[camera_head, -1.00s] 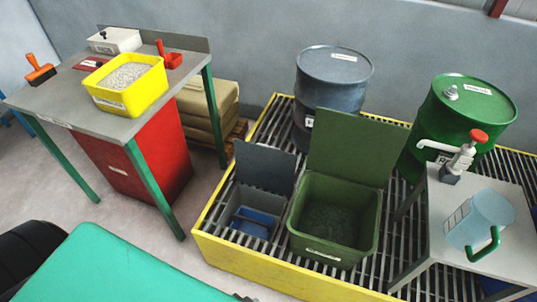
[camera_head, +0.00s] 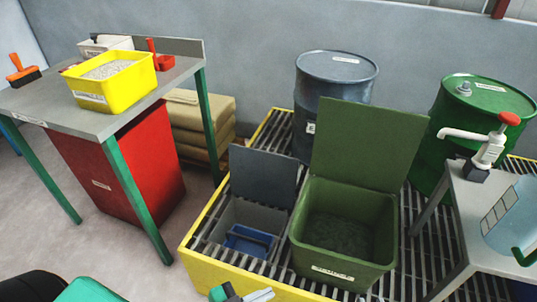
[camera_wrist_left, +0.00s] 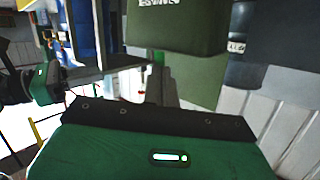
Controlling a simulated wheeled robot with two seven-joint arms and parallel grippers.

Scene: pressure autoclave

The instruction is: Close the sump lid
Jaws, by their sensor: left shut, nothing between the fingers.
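A grey open-topped box (camera_head: 223,237) with something blue (camera_head: 248,240) inside sits in the yellow-edged grating. Its dark grey lid (camera_head: 264,174) stands up, open, at the back of the box. Its label is not readable, but it looks like the sump. My left gripper (camera_head: 262,295) is at the bottom edge of the head view, in front of the grey box and apart from the lid. Its fingers are shut and empty.
A green bin (camera_head: 350,282) with its lid (camera_head: 368,145) raised stands right beside the grey box; it also shows in the left wrist view (camera_wrist_left: 180,28). Grey (camera_head: 335,85) and green (camera_head: 485,95) drums stand behind. A side table (camera_head: 485,215) is at right, a workbench (camera_head: 95,122) at left.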

